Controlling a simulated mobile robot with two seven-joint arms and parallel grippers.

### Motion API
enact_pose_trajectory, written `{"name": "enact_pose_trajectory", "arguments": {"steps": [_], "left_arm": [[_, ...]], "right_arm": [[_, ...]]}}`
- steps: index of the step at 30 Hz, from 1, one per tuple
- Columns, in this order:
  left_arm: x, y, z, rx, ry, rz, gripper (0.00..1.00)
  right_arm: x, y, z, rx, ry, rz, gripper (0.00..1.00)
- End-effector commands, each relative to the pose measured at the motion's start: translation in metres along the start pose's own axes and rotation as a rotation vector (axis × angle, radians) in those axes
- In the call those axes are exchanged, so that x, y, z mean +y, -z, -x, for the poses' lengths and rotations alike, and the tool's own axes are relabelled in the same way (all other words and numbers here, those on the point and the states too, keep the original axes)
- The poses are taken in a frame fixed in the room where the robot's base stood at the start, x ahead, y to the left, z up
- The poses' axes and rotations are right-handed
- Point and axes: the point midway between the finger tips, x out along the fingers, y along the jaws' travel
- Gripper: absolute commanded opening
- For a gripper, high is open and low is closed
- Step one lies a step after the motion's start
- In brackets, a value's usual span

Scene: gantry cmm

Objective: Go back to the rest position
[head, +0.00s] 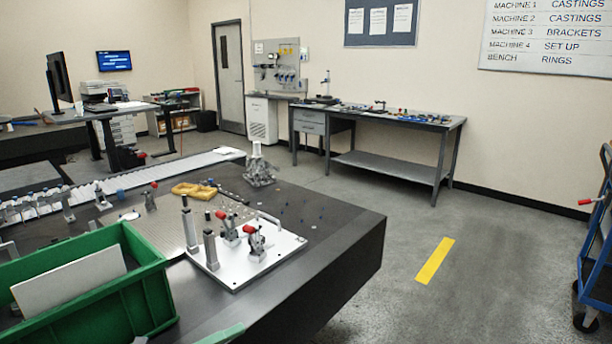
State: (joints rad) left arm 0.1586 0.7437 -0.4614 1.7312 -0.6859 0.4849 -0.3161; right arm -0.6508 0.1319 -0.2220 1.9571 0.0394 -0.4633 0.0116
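Neither of my grippers shows in the head view, and no arm of mine can be made out. The task names no object. Closest to me is a dark table (335,232) with a silver fixture plate (234,268) on it, carrying red-handled toggle clamps (256,243) and upright metal posts. A green bin (150,275) stands at the table's near left with a pale flat panel (68,281) in it.
A yellow part (194,190) and a metal fixture (259,170) lie farther back on the table. Right of it is open grey floor with a yellow strip (434,261). A blue cart (596,240) stands at the right edge, a workbench (395,119) along the back wall.

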Motion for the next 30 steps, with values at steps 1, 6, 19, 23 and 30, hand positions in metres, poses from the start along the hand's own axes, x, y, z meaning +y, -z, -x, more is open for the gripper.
{"name": "enact_pose_trajectory", "arguments": {"steps": [1,6,19,23,30], "left_arm": [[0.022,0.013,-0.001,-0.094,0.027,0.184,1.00],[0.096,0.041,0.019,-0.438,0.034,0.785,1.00],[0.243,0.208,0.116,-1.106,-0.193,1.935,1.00],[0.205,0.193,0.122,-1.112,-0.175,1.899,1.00],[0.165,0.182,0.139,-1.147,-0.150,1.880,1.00]], "right_arm": [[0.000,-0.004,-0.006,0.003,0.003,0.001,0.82],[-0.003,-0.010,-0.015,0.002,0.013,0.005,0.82],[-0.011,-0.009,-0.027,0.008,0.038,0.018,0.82],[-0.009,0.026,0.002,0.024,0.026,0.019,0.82],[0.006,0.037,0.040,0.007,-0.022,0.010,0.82]]}}
